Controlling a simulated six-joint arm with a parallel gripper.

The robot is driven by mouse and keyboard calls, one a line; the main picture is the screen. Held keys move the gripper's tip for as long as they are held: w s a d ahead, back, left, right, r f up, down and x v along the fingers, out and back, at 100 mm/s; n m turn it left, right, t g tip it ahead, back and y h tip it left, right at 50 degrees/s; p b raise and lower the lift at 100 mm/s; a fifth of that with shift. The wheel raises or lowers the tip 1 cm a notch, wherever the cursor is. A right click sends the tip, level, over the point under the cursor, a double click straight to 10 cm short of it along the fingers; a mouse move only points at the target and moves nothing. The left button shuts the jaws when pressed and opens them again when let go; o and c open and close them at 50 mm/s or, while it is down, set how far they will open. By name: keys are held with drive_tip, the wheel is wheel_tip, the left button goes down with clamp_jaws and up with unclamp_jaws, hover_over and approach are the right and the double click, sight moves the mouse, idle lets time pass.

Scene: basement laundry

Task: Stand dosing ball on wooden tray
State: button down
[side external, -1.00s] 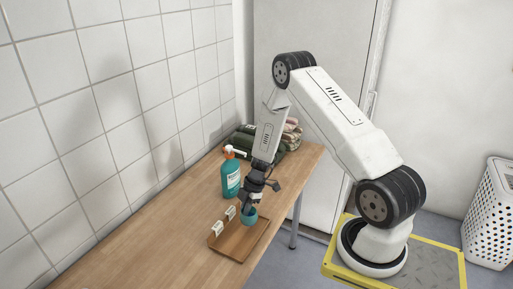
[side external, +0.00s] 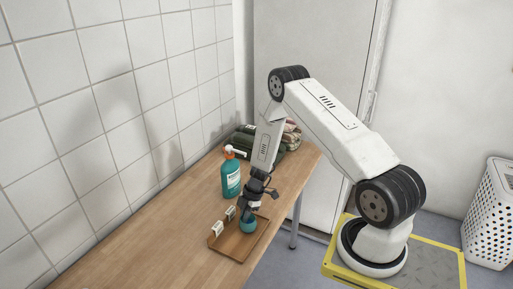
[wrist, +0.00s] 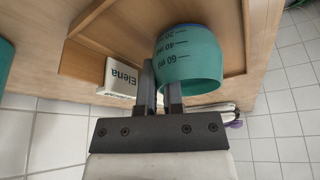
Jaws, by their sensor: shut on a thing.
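The teal dosing ball (side external: 248,227) is a cup-like piece with printed volume marks, clear in the wrist view (wrist: 192,62). My gripper (side external: 251,211) is shut on its wall; in the wrist view the two fingers (wrist: 160,88) pinch the ball's left edge. The ball is low over the right part of the wooden tray (side external: 233,248), whose rim also shows in the wrist view (wrist: 85,62). I cannot tell whether its underside touches the tray. The fingertips are partly hidden by the ball and wrist in the side view.
Small white name cards (side external: 217,228) stand along the tray's left side; one reads "Elena" (wrist: 121,77). A teal bottle (side external: 231,178) stands behind the tray. Folded towels (side external: 270,139) lie at the table's far end. The near left of the table (side external: 150,250) is clear.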

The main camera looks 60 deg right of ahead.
drive_tip(key=c, duration=0.8)
unclamp_jaws()
drive_tip(key=shift+o, duration=0.2)
drive_tip(key=shift+r, duration=0.1)
drive_tip(key=v, duration=1.2)
drive_tip(key=s+a+r+m+h, duration=0.2)
drive_tip(key=s+a+r+m, duration=0.2)
drive_tip(key=a, duration=0.6)
drive_tip(key=s+a+r+m+h, duration=0.1)
drive_tip(key=s+a+r+m, duration=0.3)
drive_tip(key=a+r+m, duration=0.4)
drive_tip(key=shift+s+a+r+m+t+h, duration=0.3)
drive_tip(key=shift+s+a+r+h, duration=0.1)
drive_tip(key=shift+a+r, duration=0.7)
